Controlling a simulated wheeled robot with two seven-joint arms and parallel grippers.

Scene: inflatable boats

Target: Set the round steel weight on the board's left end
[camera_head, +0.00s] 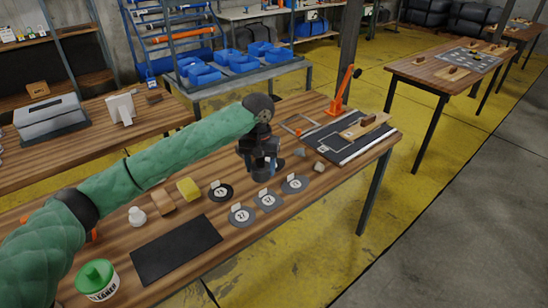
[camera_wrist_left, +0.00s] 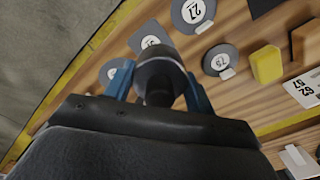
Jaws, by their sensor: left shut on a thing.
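My left gripper (camera_head: 260,168) hangs over the middle of the wooden table, its fingers pointing down. In the left wrist view its blue fingers (camera_wrist_left: 160,95) are shut on the round steel weight (camera_wrist_left: 160,70), a dark grey cylinder. In the head view the gripper mostly hides the weight. A pale wooden board (camera_head: 353,132) lies on a dark panel with light strips (camera_head: 335,148) at the table's right end, to the right of the gripper. A darker wooden block sits on the board. The right gripper is not in view.
Numbered round patches (camera_head: 242,214) lie in front of the gripper. An orange lever tool (camera_head: 340,98) stands behind the panel. A black mat (camera_head: 176,250), yellow block (camera_head: 188,188) and green-lidded tub (camera_head: 97,280) are at left.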

